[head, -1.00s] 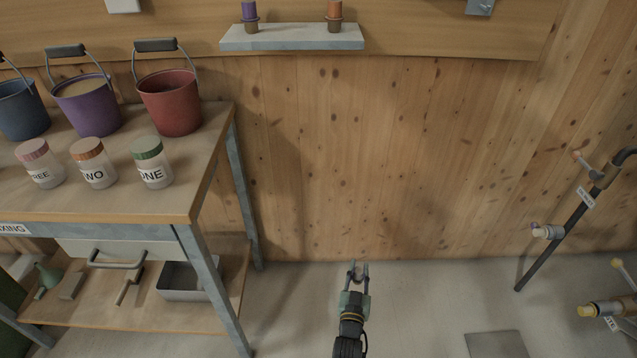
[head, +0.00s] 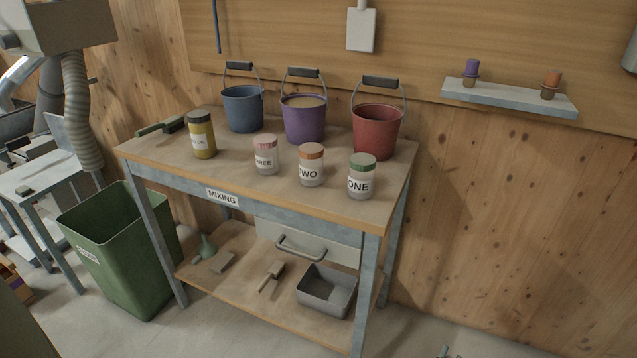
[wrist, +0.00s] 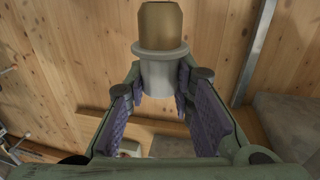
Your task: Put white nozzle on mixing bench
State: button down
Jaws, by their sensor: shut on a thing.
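The white nozzle (wrist: 159,52) is between the fingertips of my gripper (wrist: 160,84) in the wrist view. It has a pale cylindrical body, a wide white collar and a tan end that points away. My gripper is shut on the pale body. In the head view only a small tip, probably of my gripper, shows at the bottom edge, and the nozzle is not visible there. The mixing bench (head: 232,174) stands left of centre in the head view, with a wooden top and a "MIXING" label on its front.
On the bench top stand a blue bucket (head: 242,108), a purple bucket (head: 304,122), a red bucket (head: 376,132) and several labelled jars. Bare wood shows along the front left and right end. A green bin (head: 125,250) stands left. A wall shelf (head: 510,98) holds two nozzles.

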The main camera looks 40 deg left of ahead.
aim_at(227, 166)
jog(key=k+j+u, duration=0.2)
jog(key=k+j, duration=0.35)
jog(key=j, duration=0.15)
jog(key=u, duration=1.3)
jog(key=j, duration=0.1)
